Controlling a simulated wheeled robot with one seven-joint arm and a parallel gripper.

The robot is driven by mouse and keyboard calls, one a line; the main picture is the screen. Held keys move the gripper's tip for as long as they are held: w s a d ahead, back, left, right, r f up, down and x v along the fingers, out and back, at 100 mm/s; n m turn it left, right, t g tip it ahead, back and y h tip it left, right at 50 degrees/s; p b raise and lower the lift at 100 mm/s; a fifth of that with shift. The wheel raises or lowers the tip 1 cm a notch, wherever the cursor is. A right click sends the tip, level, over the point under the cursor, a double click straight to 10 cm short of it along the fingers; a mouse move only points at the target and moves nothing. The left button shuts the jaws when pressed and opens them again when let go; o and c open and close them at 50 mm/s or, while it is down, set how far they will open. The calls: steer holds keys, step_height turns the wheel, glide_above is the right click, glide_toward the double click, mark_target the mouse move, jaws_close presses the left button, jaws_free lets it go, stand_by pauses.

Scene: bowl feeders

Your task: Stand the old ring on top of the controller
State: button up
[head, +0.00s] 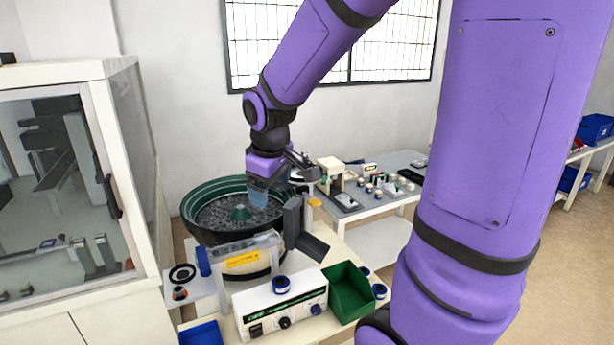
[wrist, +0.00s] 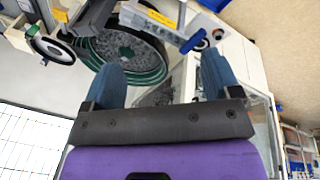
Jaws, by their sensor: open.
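The controller (head: 262,318) is a white box with knobs and a green-marked front at the bench's front. A small blue and white ring-shaped part (head: 281,284) rests on its top. A flat black ring (head: 182,273) lies on the white surface left of the feeder. I cannot tell for certain which is the old ring. My gripper (head: 259,196) is over the right part of the green bowl feeder (head: 200,238), well above and behind the controller. In the wrist view its blue fingers are spread and empty (wrist: 160,80), with the bowl (wrist: 161,75) beyond them.
A green bin (head: 348,291) stands right of the controller, with blue and white parts (head: 379,291) beside it. A blue tray (head: 201,333) is at front left. A dark chute (head: 308,243) stands behind the controller. A white cabinet (head: 75,300) bounds the left.

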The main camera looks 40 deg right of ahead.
steer(key=s+a+r+m+t, duration=0.1)
steer(key=s+a+r, duration=0.1)
steer(key=s, duration=0.3)
steer(key=s+a+r+m+y, duration=0.1)
steer(key=s+r+m, duration=0.1)
steer(key=s+r, duration=0.2)
steer(key=s+a+r+m+t, duration=0.1)
steer(key=s+a+r, duration=0.1)
steer(key=s, duration=0.6)
steer(key=shift+s+a+r+t, duration=0.15)
steer(key=shift+a+r+t, duration=0.15)
steer(key=shift+r, duration=0.5)
steer(key=shift+o, duration=0.5)
steer(key=shift+d, duration=0.1)
